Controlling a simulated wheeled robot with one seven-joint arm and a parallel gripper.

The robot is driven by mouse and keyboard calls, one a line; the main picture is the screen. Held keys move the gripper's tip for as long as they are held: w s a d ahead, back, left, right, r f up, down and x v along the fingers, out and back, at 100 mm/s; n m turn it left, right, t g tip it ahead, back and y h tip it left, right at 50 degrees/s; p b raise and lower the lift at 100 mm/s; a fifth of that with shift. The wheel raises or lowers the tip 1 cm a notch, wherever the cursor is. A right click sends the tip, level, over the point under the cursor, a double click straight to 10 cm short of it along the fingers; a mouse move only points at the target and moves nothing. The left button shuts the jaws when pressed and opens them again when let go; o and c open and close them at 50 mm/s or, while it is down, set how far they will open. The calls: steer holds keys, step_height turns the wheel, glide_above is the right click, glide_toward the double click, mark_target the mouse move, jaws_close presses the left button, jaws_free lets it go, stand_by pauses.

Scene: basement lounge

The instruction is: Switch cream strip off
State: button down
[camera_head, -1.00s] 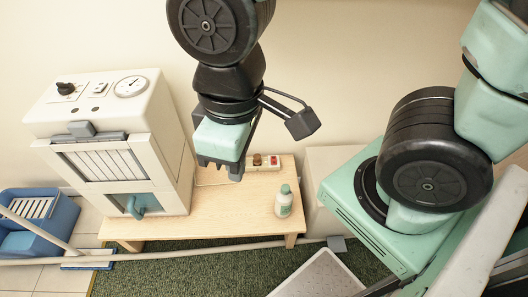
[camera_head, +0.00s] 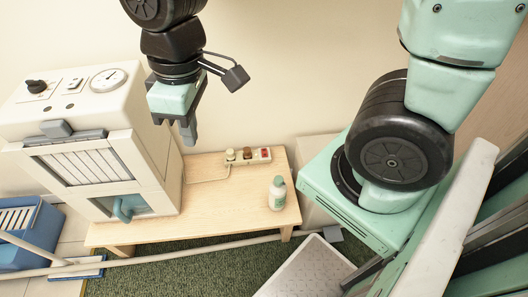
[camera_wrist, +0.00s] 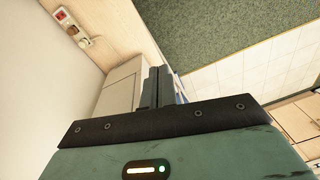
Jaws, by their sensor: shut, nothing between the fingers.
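The cream power strip (camera_head: 254,160) lies at the back of the wooden table, against the wall. Its red switch (camera_head: 264,153) is at the right end, with two plugs, one pale and one brown, to its left. Whether the switch is on or off cannot be told. In the wrist view the strip (camera_wrist: 73,27) shows at the upper left, with its red switch near the top. My gripper (camera_head: 189,137) is shut and empty, in the air to the left of the strip and apart from it. Its closed fingers (camera_wrist: 156,88) also show in the wrist view.
A cream machine (camera_head: 95,150) with a dial stands on the left of the table (camera_head: 210,222). A green-white bottle (camera_head: 277,193) stands at the right front. A cream box (camera_head: 312,160) is right of the table. The table's middle is clear.

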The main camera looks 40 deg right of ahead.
steer(key=w+d+f+b, duration=0.3)
steer(key=w+f+b, duration=0.1)
steer(key=w+f, duration=0.15)
steer(key=w+d+f+b, duration=0.4)
steer(key=w+f, duration=0.1)
steer(key=f, duration=0.2)
steer(key=n+t+h+b, duration=0.1)
steer(key=n+h+b, duration=0.1)
steer(key=b, duration=1.6)
glide_above(264, 150)
steer(key=s+a, duration=0.1)
steer(key=s, duration=0.1)
step_height(264, 150, down, 28)
steer(key=shift+w, duration=0.15)
steer(key=shift+f, duration=0.15)
steer(key=f+b, duration=0.2)
steer(key=f, duration=0.2)
steer(key=w+f+b, duration=0.1)
steer(key=f+b, duration=0.1)
steer(key=f, duration=0.2)
steer(key=f+b, duration=0.2)
steer(key=f, duration=0.3)
steer(key=shift+w+d+f+b, duration=0.1)
steer(key=shift+w+d+b, duration=0.05)
steer(key=shift+d+b, duration=0.2)
steer(key=shift+d+f, duration=0.1)
steer(key=shift+f, duration=0.15)
